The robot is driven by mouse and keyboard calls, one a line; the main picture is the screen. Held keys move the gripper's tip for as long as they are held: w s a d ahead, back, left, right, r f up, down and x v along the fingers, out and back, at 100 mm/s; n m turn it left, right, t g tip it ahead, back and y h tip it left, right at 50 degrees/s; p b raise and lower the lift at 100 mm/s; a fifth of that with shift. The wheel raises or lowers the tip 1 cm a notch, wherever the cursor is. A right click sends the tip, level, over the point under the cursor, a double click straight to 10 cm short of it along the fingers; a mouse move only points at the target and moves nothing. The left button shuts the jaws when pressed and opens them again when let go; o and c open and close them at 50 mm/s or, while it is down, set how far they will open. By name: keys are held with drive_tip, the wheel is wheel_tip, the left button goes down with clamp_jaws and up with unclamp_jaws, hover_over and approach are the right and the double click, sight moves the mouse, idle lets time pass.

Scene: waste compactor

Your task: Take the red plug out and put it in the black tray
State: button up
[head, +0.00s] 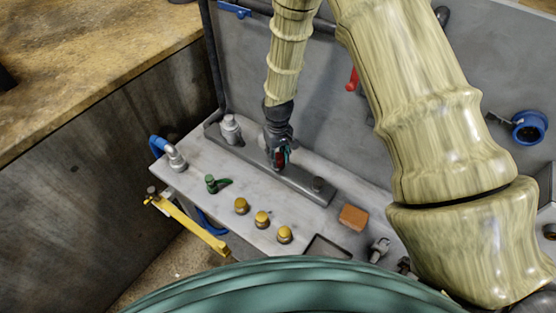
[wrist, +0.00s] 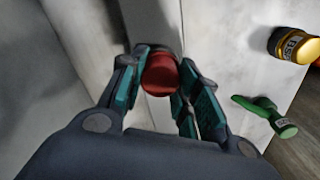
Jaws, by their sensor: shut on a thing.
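The red plug (wrist: 160,78) is between the two teal-padded fingers of my gripper (wrist: 164,68) in the wrist view. My gripper is shut on it. In the head view, my gripper (head: 278,158) points down over the grey raised bar on the bench, and only a sliver of the red plug (head: 282,157) shows. I cannot tell whether the plug is seated in the bar or lifted. A dark-rimmed tray (head: 328,247), likely the black tray, lies at the bench's front, partly cut off by my body.
The bench (head: 215,166) carries a green-handled valve (head: 217,184), several yellow knobs (head: 262,219), an orange block (head: 353,217) and a grey cylinder (head: 231,130). A blue-handled pipe (head: 163,147) stands at the left edge. A grey panel (head: 335,110) rises behind.

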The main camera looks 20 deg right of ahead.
drive_tip(key=shift+n, duration=1)
drive_tip(key=o, duration=1.2)
drive_tip(key=shift+c, duration=0.4)
